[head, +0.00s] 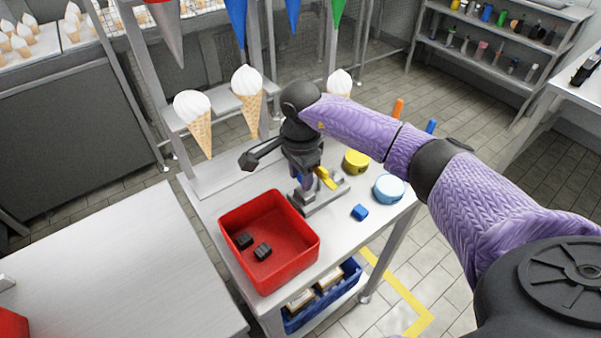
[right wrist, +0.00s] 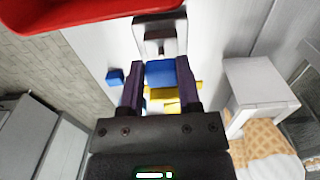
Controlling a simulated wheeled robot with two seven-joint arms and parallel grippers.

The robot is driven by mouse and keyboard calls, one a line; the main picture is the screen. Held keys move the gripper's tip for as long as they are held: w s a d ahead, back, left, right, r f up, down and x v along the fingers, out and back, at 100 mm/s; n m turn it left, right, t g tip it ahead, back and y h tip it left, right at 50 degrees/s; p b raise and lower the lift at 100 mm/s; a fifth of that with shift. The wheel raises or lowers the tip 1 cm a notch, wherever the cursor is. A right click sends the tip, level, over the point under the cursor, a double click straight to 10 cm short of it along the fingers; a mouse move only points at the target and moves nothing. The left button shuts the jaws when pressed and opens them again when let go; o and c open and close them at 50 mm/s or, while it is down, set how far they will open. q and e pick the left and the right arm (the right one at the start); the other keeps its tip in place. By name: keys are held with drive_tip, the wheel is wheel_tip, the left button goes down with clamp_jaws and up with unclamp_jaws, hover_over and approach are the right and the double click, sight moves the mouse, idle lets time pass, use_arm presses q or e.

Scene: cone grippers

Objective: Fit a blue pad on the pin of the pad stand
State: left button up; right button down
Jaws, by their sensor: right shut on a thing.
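My right gripper (head: 305,184) comes down over the grey pad stand (head: 322,199) on the white table. In the right wrist view, the gripper's purple fingers (right wrist: 160,66) are shut on a blue pad (right wrist: 160,75). The stand (right wrist: 150,22) shows just beyond the fingertips, with a grey upright part. I cannot tell whether the held pad touches the pin. A second blue pad (head: 360,212) lies loose on the table to the right of the stand, and it also shows in the right wrist view (right wrist: 115,76). My left gripper is not in view.
A red bin (head: 284,271) with two black blocks (head: 263,251) stands in front of the stand. A yellow piece (head: 325,178) is close beside the gripper. A yellow round item (head: 356,161) and a light-blue round tin (head: 388,189) stand to the right. Ice-cream cones (head: 200,134) stand behind.

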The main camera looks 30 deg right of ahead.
drive_tip(key=shift+f+b, duration=1.15)
drive_tip(key=shift+f, duration=0.3)
idle(1.4)
unclamp_jaws()
idle(0.4)
drive_tip(key=shift+r+p, duration=1.85)
drive_tip(key=shift+r, duration=0.75)
